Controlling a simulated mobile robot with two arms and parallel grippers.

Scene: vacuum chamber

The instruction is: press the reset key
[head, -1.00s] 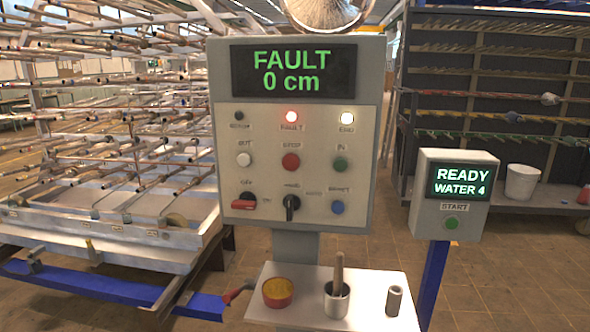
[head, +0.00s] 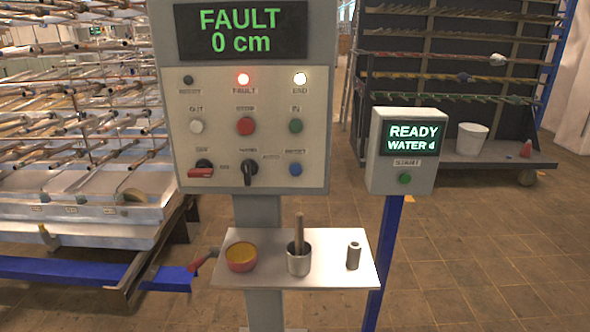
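The control panel (head: 181,170) stands upright ahead in the head view. Its display (head: 241,30) reads "FAULT 0 cm". The blue button (head: 295,169) at the lower right of the panel has a blurred label that seems to read RESET. A red button (head: 245,126), a white button (head: 196,126) labelled OUT and a green button (head: 295,126) labelled IN sit above. A red switch (head: 201,171) and a black selector (head: 249,172) are at lower left and centre. Neither gripper is in view.
A small shelf (head: 330,276) below the panel holds a red bowl (head: 241,260), a cup with a pestle (head: 299,262) and a small cylinder (head: 353,256). A smaller box (head: 378,180) reading "READY WATER" stands right. Racks fill the left; floor is open at lower right.

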